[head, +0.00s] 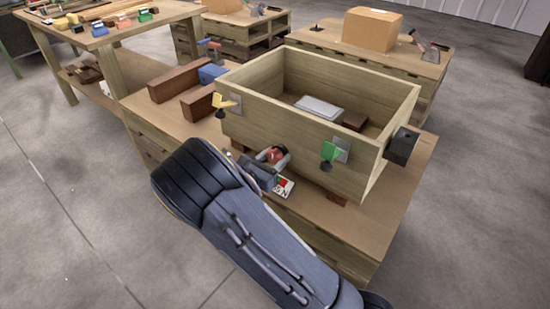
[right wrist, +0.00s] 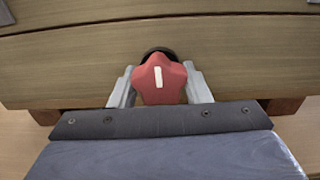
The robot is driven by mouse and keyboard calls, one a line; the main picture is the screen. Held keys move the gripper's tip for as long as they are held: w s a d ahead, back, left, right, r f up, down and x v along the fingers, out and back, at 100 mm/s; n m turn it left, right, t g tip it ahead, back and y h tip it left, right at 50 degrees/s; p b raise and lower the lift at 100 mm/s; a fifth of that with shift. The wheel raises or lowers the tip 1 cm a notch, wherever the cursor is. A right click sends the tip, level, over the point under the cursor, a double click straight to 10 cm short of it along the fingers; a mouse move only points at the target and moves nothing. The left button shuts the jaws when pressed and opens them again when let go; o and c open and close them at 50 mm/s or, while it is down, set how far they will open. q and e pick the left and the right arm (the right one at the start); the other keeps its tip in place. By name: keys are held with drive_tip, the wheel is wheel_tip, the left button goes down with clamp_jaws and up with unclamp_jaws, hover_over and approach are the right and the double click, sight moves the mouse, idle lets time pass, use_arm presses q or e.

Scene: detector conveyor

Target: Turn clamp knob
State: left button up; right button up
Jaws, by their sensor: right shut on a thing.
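The clamp knob (right wrist: 160,80) is red and lobed, with a white mark that stands nearly upright in the right wrist view. It sits at the front wall of a wooden box (right wrist: 250,55), with a dark round part behind it. My right gripper (right wrist: 160,92) has a finger on each side of the knob and is shut on it. In the head view the red knob (head: 274,154) shows between the fingers of my right gripper (head: 272,158), low on the front of the box (head: 290,150). My left gripper is in neither view.
The box front also carries a yellow lever (head: 222,101) and a green knob (head: 329,152). A dark block (head: 403,146) is on its right side.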

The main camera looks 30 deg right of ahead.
drive_tip(key=m, duration=0.3)
drive_tip(key=shift+f+b, duration=0.1)
drive_tip(key=shift+b, duration=0.2)
drive_tip(key=m+b, duration=0.1)
drive_tip(key=m, duration=0.2)
drive_tip(key=shift+m, duration=0.3)
drive_tip(key=m+b, duration=0.3)
drive_tip(key=m, duration=0.1)
drive_tip(key=shift+f, duration=0.1)
drive_tip(key=shift+m+b, duration=1.1)
drive_tip(key=shift+m, duration=0.6)
drive_tip(key=shift+r, duration=0.2)
drive_tip(key=o, duration=1)
drive_tip(key=shift+w, duration=0.1)
